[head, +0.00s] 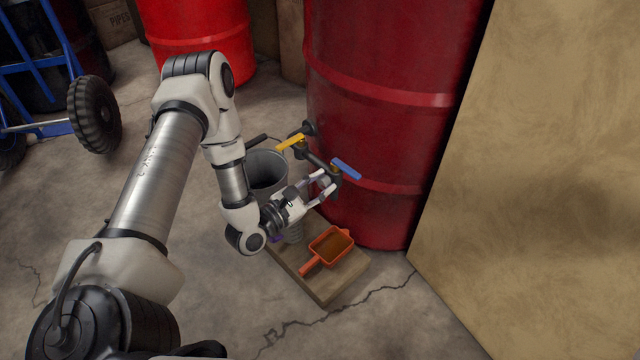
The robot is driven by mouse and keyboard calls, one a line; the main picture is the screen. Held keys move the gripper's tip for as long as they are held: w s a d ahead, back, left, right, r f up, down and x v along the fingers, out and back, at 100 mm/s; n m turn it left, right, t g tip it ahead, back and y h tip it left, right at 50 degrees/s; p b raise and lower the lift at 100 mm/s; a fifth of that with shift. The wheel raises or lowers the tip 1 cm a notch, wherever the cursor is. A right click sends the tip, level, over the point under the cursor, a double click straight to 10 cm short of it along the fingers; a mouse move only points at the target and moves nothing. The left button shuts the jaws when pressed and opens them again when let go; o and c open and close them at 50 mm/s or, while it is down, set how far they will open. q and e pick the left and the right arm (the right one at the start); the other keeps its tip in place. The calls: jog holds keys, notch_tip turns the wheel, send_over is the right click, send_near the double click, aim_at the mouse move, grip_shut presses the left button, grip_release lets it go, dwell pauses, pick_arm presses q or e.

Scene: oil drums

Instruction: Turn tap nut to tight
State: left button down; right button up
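The dark tap assembly sticks out low from the red drum (385,135), with a yellow handle (290,143) on its left part and a blue handle (346,168) on its right part. The tap nut is small and dark near the blue handle, and my gripper partly hides it. My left gripper (328,184) reaches in from the left, with its fingertips at the dark fitting just below the blue handle. The fingers are apart at the fitting, but I cannot tell whether they grip the nut. My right gripper is not in view.
A grey metal bucket (266,168) stands behind my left wrist. An orange scoop (331,246) lies on a wooden board (325,283) below the tap. A tan panel (540,190) closes off the right side. A blue hand truck (45,65) stands at upper left.

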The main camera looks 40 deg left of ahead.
pick_arm(q)
jog(key=shift+m, duration=0.4)
jog(key=m+p, duration=0.1)
jog(key=m, duration=0.3)
jog(key=shift+d, duration=0.15)
jog(key=m+p, duration=0.1)
jog(key=m, duration=0.4)
jog(key=shift+f, duration=0.15)
jog(key=m+p, duration=0.2)
jog(key=m, duration=0.2)
jog(key=shift+d+f+m, duration=0.1)
jog(key=shift+m, duration=0.2)
jog(key=m+p, duration=0.1)
jog(key=m, duration=0.1)
jog(key=m+p, duration=0.1)
jog(key=m, duration=0.1)
jog(key=shift+f+m, duration=0.2)
jog(key=shift+m, duration=0.1)
jog(key=c, duration=0.8)
grip_release()
